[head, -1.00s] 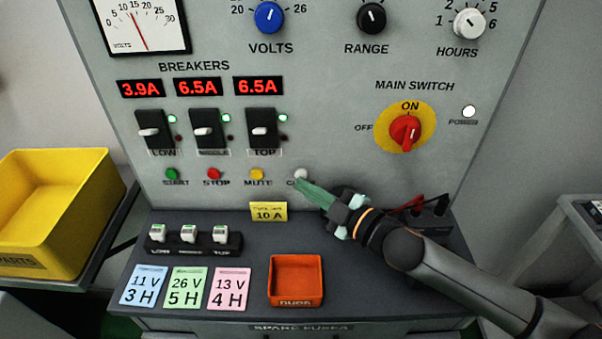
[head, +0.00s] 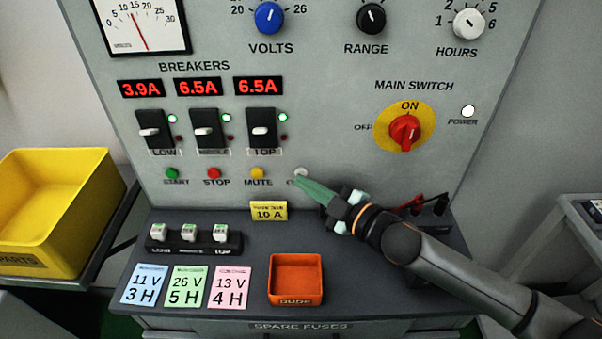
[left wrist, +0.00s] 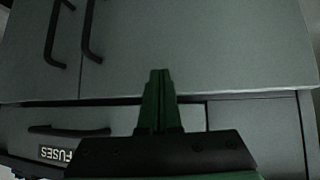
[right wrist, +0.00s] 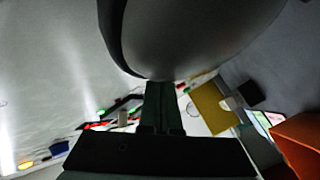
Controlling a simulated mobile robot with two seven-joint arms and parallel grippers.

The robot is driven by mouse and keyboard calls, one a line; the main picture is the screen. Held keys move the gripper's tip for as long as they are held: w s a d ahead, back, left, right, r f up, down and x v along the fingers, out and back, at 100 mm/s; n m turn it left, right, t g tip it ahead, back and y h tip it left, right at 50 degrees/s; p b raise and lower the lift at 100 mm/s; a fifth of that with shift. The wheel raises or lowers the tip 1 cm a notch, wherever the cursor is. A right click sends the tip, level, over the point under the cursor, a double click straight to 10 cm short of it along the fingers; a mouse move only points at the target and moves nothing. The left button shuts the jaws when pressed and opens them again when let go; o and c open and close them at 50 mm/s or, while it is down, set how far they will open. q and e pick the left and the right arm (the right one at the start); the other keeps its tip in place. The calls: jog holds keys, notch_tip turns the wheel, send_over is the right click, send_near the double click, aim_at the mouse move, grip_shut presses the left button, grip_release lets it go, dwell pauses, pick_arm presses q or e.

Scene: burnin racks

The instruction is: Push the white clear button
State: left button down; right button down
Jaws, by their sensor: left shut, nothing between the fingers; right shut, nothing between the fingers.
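The white clear button (head: 301,172) is at the right end of the button row on the panel in the head view. Its label is mostly covered by my right gripper (head: 297,180). That gripper is shut and empty, with its green fingertips at the button's lower edge. I cannot tell whether they touch it. In the right wrist view the shut fingers (right wrist: 160,86) point at a large rounded grey shape, which I cannot identify. My left gripper (left wrist: 160,72) is shut and empty, in front of grey cabinet doors, in the left wrist view only.
The yellow mute (head: 257,173), red stop (head: 214,173) and green start (head: 172,173) buttons lie to the left. A yellow 10 A note (head: 269,211) and an orange bin (head: 296,300) are below. The red main switch (head: 405,132) is above right.

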jog(key=shift+w, duration=0.1)
dwell(0.3)
jog(key=shift+s+p, duration=0.35)
jog(key=shift+s, duration=0.45)
jog(key=s+p, duration=0.1)
jog(key=s, duration=0.4)
dwell(1.0)
